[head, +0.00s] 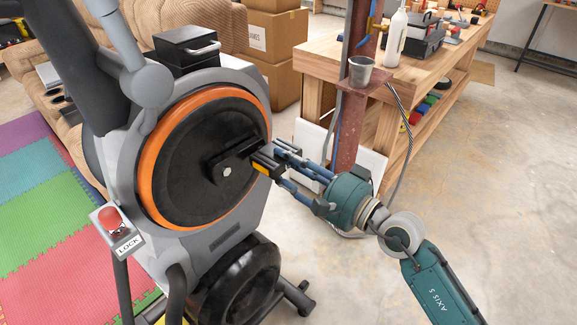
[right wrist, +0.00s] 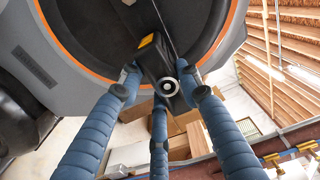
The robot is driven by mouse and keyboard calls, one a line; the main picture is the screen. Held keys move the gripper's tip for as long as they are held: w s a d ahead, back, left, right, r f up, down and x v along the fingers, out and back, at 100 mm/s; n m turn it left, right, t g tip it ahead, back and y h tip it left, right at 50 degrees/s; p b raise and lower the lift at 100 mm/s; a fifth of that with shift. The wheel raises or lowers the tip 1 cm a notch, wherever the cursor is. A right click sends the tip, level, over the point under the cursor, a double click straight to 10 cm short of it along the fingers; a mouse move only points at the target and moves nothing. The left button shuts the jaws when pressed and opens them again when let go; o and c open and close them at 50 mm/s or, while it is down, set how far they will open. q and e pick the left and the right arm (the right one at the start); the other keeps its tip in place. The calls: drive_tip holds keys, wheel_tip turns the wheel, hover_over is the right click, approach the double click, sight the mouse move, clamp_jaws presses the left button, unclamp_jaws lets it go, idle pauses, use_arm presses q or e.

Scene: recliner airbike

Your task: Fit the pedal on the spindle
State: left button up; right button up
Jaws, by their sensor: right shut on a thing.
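The pedal (head: 265,161) is a small black block with yellow reflectors. My right gripper (head: 280,163) is shut on it, its blue fingers around the block. The pedal is at the outer end of the black crank arm (head: 229,164) on the bike's dark, orange-rimmed disc (head: 185,150). The spindle is hidden, and I cannot tell whether the pedal is seated on it. In the right wrist view, the pedal (right wrist: 157,62) lies between the fingers, with a pale round end (right wrist: 168,87) facing the camera. My left gripper is out of view.
A red knob on a LOCK plate (head: 127,245) is at the bike's left. Cardboard boxes (head: 275,35) are behind. Concrete floor at right is clear.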

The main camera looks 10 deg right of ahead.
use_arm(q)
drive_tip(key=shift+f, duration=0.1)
use_arm(e)
drive_tip(key=shift+w+a+r, duration=0.1)
drive_tip(key=shift+w+a, duration=0.05)
drive_tip(key=shift+w, duration=0.05)
drive_tip(key=shift+w, duration=0.1)
drive_tip(key=o, duration=1.3)
drive_tip(key=shift+a, duration=0.1)
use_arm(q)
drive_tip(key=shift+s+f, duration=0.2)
use_arm(e)
drive_tip(key=shift+o, duration=0.2)
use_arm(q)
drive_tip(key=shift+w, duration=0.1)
use_arm(e)
drive_tip(key=v, duration=1.2)
